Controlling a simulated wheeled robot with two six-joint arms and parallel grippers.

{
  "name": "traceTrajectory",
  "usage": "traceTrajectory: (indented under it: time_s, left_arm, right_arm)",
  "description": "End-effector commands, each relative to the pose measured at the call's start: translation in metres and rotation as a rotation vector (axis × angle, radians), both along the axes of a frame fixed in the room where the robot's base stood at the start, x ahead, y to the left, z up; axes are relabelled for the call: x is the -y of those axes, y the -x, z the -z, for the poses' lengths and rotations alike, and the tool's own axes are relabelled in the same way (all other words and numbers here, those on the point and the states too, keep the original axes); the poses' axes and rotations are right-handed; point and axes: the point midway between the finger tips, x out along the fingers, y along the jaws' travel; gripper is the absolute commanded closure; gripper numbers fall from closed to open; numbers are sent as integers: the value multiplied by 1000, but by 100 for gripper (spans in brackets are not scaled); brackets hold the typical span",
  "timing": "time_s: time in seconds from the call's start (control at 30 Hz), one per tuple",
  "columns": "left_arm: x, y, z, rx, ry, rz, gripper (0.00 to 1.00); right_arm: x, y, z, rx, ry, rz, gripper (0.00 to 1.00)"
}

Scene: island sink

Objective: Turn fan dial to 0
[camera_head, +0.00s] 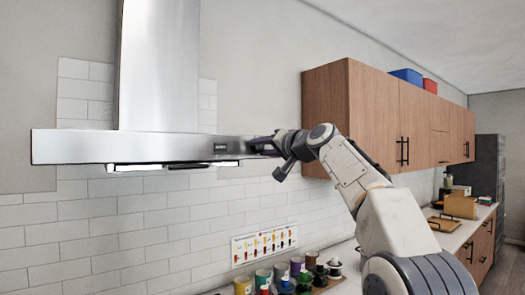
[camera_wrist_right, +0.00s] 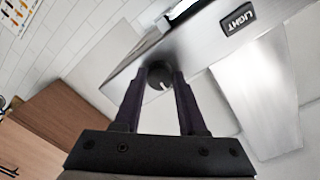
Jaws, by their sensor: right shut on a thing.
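The range hood (camera_head: 100,147) is a wide steel bar with a chimney on the tiled wall. The fan dial (camera_wrist_right: 159,75) is a round black knob with a light mark on the hood's front, seen in the right wrist view. My right gripper (camera_wrist_right: 158,80) has its two dark purple fingers on either side of the dial and is shut on it. In the head view, my right gripper (camera_head: 262,146) is at the right end of the hood and hides the dial. My left gripper is not in view.
A black LIGHT panel (camera_wrist_right: 238,18) is on the hood beside the dial. Several jars (camera_head: 280,272) stand on the counter below, under a picture strip (camera_head: 264,245).

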Motion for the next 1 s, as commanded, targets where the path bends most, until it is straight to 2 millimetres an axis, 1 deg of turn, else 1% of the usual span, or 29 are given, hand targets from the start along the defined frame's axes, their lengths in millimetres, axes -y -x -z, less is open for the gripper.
traceTrajectory:
  time_s: [0.03, 0.3, 0.7, 0.73, 0.77, 0.8, 1.0]
  left_arm:
    - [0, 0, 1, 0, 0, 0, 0]
    - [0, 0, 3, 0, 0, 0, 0]
    - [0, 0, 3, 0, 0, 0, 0]
    - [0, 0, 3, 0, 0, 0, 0]
    - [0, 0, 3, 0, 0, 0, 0]
    - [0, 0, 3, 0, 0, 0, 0]
    - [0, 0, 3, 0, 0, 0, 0]
  right_arm:
    - [-1, 0, 3, 5, 18, -4, 100]
    - [-1, 0, 3, 38, 65, -4, 100]
    - [-1, -1, 4, 40, 70, -4, 100]
    - [-1, -1, 4, 40, 70, -4, 56]
    - [-1, -1, 4, 41, 70, -4, 44]
    - [-1, -1, 3, 40, 69, -4, 30]
    - [-1, 0, 2, 44, 67, -2, 30]
